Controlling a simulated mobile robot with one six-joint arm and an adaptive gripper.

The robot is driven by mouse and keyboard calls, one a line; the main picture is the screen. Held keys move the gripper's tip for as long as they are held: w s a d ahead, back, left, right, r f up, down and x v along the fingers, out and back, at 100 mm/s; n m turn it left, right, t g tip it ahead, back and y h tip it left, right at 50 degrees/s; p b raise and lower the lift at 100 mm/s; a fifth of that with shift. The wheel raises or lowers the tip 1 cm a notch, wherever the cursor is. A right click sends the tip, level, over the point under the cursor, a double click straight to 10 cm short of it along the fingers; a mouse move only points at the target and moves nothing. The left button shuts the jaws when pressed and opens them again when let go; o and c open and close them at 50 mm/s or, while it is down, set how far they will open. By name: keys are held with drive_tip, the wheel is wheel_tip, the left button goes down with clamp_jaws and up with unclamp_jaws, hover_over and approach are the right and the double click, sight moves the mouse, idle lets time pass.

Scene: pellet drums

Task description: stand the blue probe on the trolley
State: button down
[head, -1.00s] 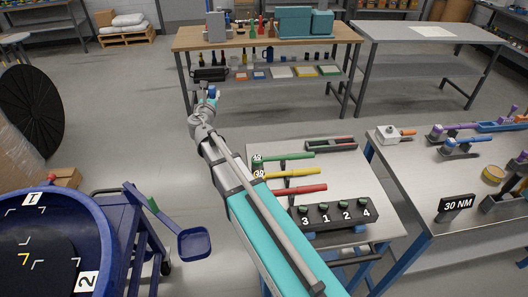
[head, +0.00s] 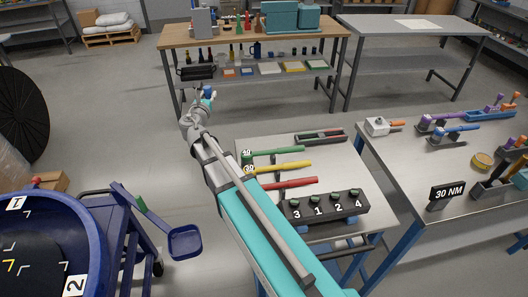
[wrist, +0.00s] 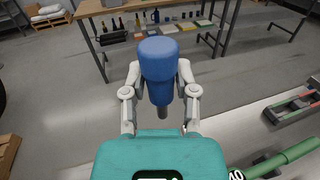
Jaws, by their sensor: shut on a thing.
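The blue probe (wrist: 158,62) is held between the fingers of my gripper (wrist: 159,74) in the wrist view. It has a thick blue head, a narrower blue body and a dark grey tip toward the bottom of the picture. In the head view the probe (head: 208,91) shows small at the end of my outstretched arm, with my gripper (head: 205,99) around it. Both are over open floor, beyond and left of the trolley. The steel-topped trolley (head: 343,168) stands at centre, partly hidden by my arm. Bare top shows at its right side.
On the trolley lie green (head: 278,152), yellow (head: 285,167) and red (head: 292,184) handled tools, a dark tray (head: 321,136) and a numbered block (head: 325,208). A blue drum (head: 95,235) is at left. A steel bench (head: 405,165) with tools stands right; a wooden-topped bench (head: 230,37) is behind.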

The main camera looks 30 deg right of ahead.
drive_tip(key=s+d+f+m+g+h+b, duration=0.5)
drive_tip(key=s+d+f+b, duration=0.4)
drive_tip(key=s+d, duration=0.4)
drive_tip(key=s+f+g+h, duration=0.1)
drive_tip(key=s, duration=0.1)
drive_tip(key=shift+s+f+m+b, duration=0.35)
drive_tip(key=shift+s+m+b, duration=0.05)
drive_tip(key=shift+w, duration=0.1)
drive_tip(key=w+a+f+b, duration=0.2)
drive_tip(key=w+f+b, duration=0.7)
drive_tip(key=w, duration=0.3)
drive_tip(key=shift+w+a, duration=0.4)
drive_tip(key=shift+w+a+f+b, duration=0.1)
drive_tip(key=shift+w+f+b, duration=0.3)
drive_tip(key=shift+f+b, duration=0.2)
wheel_tip(320, 180, down, 3)
drive_tip(key=b, duration=0.3)
